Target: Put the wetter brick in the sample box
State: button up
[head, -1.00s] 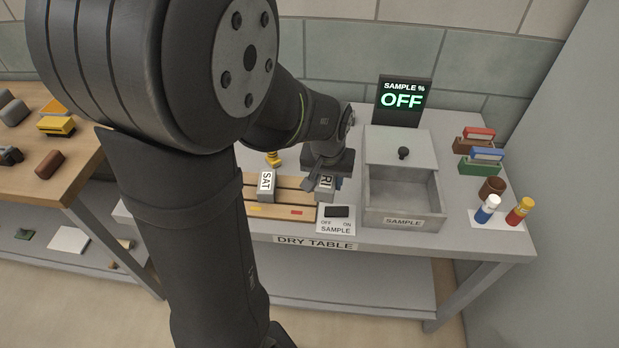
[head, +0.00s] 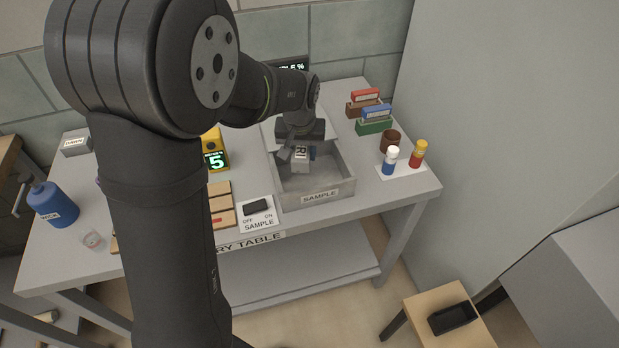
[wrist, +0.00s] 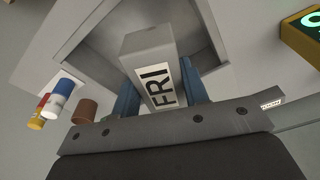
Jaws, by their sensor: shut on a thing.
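My gripper (head: 299,154) is shut on a grey brick labelled FRI (head: 300,166). The brick also shows between the blue fingers in the wrist view (wrist: 147,48), its label facing the camera. It is over the open part of the grey sample box (head: 306,201), between its walls as seen from the head. I cannot tell whether its lower end is below the rim. The box interior shows behind the brick in the wrist view (wrist: 88,32).
A yellow meter (head: 213,142) reads 5. The sample switch (head: 257,207) lies left of the box. The sample display (head: 291,66) is mostly hidden behind my arm. Small bottles (head: 417,154) and a brown pot (head: 390,141) stand right of the box. A blue bottle (head: 52,203) stands far left.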

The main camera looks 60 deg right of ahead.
aim_at(310, 177)
jog(key=shift+s+d+f, duration=0.2)
jog(key=shift+s+d, duration=0.1)
jog(key=shift+d, duration=0.2)
jog(key=shift+s+d+f, duration=0.2)
jog(key=shift+s+d, duration=0.1)
jog(key=shift+d, duration=0.15)
jog(key=shift+d+f, duration=0.15)
jog(key=shift+f, duration=3.8)
jog(key=shift+f, duration=0.15)
jog(key=o, duration=1.2)
jog(key=shift+c, duration=0.2)
jog(key=r, duration=0.4)
jog(key=a+r, duration=0.1)
jog(key=r, duration=0.7)
jog(key=shift+s+a+r, duration=0.1)
jog(key=shift+s+a, duration=0.25)
jog(key=shift+s, duration=0.05)
jog(key=shift+m, duration=0.3)
